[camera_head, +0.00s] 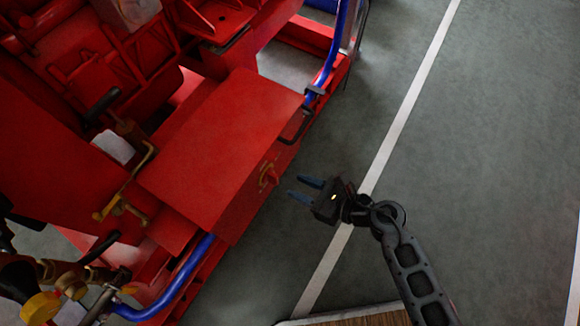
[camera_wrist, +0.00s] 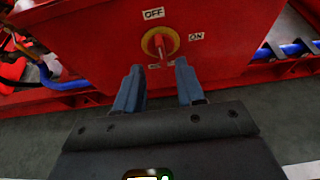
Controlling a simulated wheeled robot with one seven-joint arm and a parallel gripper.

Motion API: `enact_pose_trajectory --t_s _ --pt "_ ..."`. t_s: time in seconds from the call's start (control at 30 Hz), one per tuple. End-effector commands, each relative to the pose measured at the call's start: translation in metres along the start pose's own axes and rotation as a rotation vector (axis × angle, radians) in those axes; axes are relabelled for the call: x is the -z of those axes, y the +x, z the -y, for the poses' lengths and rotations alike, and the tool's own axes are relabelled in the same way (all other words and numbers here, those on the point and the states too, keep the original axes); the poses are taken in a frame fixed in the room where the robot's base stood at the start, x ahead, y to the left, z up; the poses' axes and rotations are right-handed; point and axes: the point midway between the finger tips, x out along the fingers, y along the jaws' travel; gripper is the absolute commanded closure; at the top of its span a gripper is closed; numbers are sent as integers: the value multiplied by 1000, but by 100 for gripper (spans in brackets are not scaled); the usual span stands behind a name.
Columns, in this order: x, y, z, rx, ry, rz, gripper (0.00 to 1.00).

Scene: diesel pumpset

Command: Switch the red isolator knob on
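The red isolator knob (camera_wrist: 158,42) sits on a round yellow plate on the front face of a red box, with an "OFF" label (camera_wrist: 153,13) above and an "ON" label (camera_wrist: 196,36) at its right. Its handle looks roughly upright in the wrist view. A third label below it is partly hidden. In the head view the knob (camera_head: 268,175) shows on the box's side face. My gripper (camera_head: 303,189) is open and empty, its two blue fingers pointing at the knob from a short distance. In the wrist view the fingers (camera_wrist: 159,80) are apart, below the knob, not touching it.
The red box (camera_head: 225,125) is part of a red pumpset. Blue pipes (camera_head: 180,280) run along its lower frame, and a black bent handle (camera_head: 298,125) juts out near its corner. Grey floor with a white line (camera_head: 410,100) is clear at the right.

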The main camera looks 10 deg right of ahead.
Motion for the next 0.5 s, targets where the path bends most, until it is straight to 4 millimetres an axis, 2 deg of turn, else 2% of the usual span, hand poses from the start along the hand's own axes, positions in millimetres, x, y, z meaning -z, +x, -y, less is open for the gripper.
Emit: enact_pose_trajectory --t_s 0.5 --pt "1 67 -1 -3 -6 0 62"
